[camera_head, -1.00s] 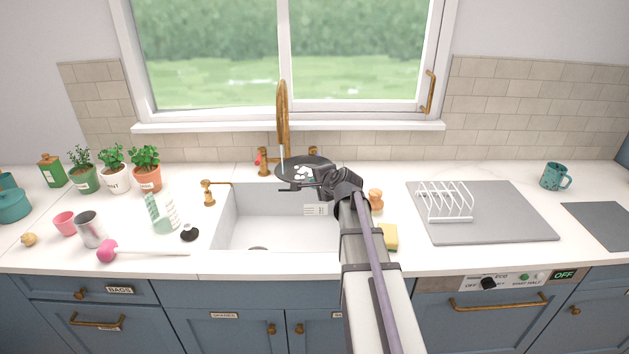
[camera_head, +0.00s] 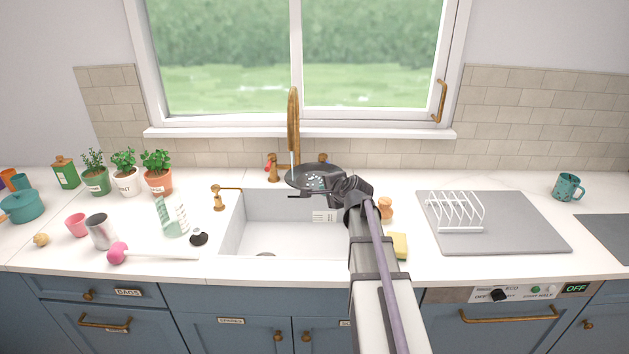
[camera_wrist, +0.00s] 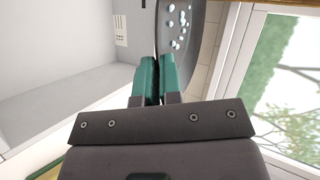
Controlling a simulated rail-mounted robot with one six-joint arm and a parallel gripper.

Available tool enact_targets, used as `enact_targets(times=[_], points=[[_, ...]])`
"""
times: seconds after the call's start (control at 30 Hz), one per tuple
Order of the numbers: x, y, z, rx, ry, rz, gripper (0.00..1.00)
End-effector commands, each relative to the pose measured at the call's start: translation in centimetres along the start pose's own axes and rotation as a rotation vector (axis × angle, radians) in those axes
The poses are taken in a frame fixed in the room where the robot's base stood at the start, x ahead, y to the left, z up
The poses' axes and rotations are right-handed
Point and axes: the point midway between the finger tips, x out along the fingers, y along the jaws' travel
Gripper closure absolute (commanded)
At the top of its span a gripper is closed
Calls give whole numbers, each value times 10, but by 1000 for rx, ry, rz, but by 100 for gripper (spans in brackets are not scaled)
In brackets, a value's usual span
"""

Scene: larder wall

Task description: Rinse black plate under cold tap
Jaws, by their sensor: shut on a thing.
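The black plate (camera_head: 305,172) is held over the back of the white sink (camera_head: 262,232), beside the curved brass tap (camera_head: 293,120). A thin pale stream hangs from the spout to the plate's left part. Small white spots dot the plate; they also show in the wrist view (camera_wrist: 192,42). My gripper (camera_head: 330,190) is shut on the plate's near right edge. In the wrist view its green fingers (camera_wrist: 158,68) meet at the plate's rim. A red-marked handle (camera_head: 271,164) is left of the spout; another brass handle (camera_head: 321,158) is right, partly hidden by the plate.
A brass soap pump (camera_head: 219,198), black stopper (camera_head: 199,237) and pink-headed brush (camera_head: 118,253) lie left of the sink. A yellow sponge (camera_head: 400,246) is right of my arm. A white rack (camera_head: 456,212) stands empty on a grey mat (camera_head: 530,228).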

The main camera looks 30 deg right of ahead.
Motion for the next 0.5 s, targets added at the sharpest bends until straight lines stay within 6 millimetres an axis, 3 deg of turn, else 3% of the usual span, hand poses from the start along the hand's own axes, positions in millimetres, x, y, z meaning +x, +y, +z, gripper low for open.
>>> enact_targets(times=[0.3,0.5], points=[[-1,0,1,0,1,-1,100],[-17,9,-2,1,1,-2,100]])
